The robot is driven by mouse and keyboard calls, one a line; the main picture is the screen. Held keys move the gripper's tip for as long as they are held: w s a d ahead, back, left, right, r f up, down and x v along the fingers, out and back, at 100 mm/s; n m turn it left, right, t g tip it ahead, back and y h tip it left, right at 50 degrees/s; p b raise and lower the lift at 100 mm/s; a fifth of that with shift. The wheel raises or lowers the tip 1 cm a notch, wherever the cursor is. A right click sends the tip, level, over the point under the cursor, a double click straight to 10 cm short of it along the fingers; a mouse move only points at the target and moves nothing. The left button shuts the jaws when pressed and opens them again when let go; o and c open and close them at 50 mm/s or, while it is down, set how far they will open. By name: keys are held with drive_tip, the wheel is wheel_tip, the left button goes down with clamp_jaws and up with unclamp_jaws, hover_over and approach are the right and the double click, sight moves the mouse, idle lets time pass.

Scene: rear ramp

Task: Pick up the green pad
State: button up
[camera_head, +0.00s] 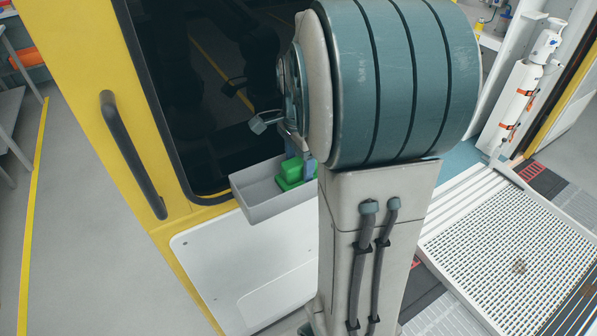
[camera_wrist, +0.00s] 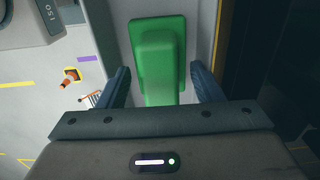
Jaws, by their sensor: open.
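The green pad (camera_head: 293,173) sits in a grey tray on the yellow door, partly hidden by my arm in the head view. In the wrist view the green pad (camera_wrist: 158,60) shows a flat base with a raised block on it. My gripper (camera_wrist: 165,85) is open, with one blue-grey finger on each side of the raised block. I cannot tell whether the fingers touch it. In the head view a blue-grey finger (camera_head: 309,167) shows beside the pad.
The grey tray (camera_head: 262,203) has low walls around the pad. The yellow door (camera_head: 85,70) has a dark window (camera_head: 200,90) behind my gripper and a dark handle (camera_head: 132,155) at left. A perforated ramp (camera_head: 515,255) and a white cylinder (camera_head: 520,95) are at right.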

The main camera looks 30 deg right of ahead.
drive_tip(key=c, duration=1.2)
drive_tip(key=shift+o, duration=0.2)
drive_tip(key=shift+r, duration=0.55)
drive_tip(key=r, duration=0.2)
drive_tip(key=d+r+b, duration=0.1)
drive_tip(key=shift+s+d+r, duration=0.1)
drive_tip(key=shift+s+r, duration=0.2)
drive_tip(key=s+d+r+b, duration=0.1)
drive_tip(key=s+d+r, duration=0.4)
drive_tip(key=d, duration=0.4)
drive_tip(key=shift+r+b, duration=0.3)
drive_tip(key=shift+r, duration=0.4)
